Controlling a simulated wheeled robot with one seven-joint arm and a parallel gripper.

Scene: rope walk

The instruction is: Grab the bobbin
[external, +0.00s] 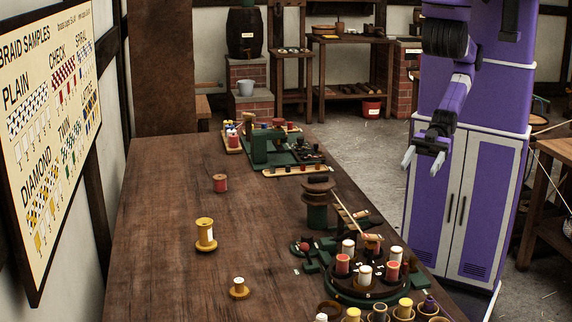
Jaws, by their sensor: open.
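Several bobbin-like spools show in the external view, and I cannot tell which one is the bobbin. A tall yellow spool (206,233) stands upright near the middle left of the wooden table (165,200). A red spool (220,184) stands farther back. A small yellow spool with a white top (239,289) is nearer the camera. Red and white bobbins (365,274) stand on a dark round stand at the front right. My gripper (423,159) is open and empty, with its fingers apart. It is beyond the table's right edge, away from all the spools.
A green machine (269,146) with small spools stands at the table's back. A dark capstan-like device (317,203) and small cups (377,312) of spools crowd the right side. The table's left half is mostly clear. A sample board (45,130) hangs on the left wall.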

